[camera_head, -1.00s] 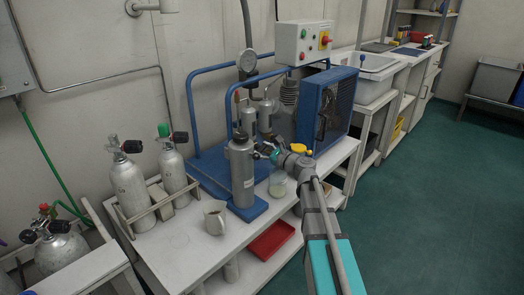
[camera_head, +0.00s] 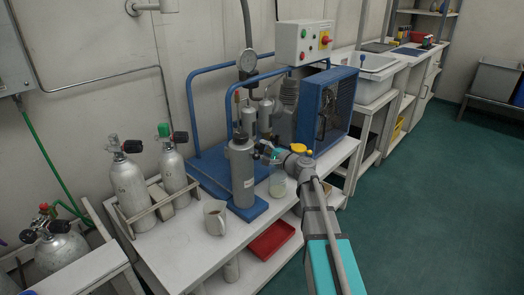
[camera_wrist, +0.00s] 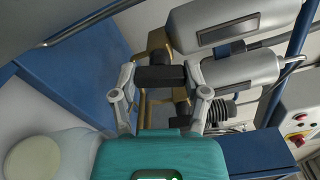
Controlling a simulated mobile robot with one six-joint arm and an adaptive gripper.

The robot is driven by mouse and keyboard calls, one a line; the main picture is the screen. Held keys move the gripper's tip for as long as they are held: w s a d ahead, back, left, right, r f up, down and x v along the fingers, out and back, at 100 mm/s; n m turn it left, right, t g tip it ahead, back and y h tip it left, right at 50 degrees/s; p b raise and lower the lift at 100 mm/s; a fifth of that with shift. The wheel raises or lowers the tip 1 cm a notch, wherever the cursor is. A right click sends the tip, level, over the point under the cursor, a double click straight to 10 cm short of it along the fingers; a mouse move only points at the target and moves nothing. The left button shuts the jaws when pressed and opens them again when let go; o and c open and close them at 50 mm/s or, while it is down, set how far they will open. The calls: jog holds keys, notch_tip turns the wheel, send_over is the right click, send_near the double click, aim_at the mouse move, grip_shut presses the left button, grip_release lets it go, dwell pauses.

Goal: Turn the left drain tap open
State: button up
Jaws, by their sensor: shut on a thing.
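The left drain tap shows in the wrist view as a brass fitting (camera_wrist: 153,45) with a black handle (camera_wrist: 160,77). My gripper (camera_wrist: 162,80) is shut on this handle, one finger at each end. In the head view my gripper (camera_head: 264,151) is beside the large grey cylinder (camera_head: 241,172), at its upper right side. The tap is too small and too covered by the gripper to make out there. I cannot tell from these frames how far the tap is turned.
Two tanks (camera_head: 128,186) stand in a rack at left.

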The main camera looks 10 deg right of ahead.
jog(key=shift+s+a+n, duration=0.1)
jog(key=shift+s+n, duration=0.1)
jog(key=shift+n, duration=0.7)
jog(key=o, duration=1)
jog(key=shift+o, duration=0.8)
jog(key=shift+w, duration=0.1)
jog(key=v, duration=1.2)
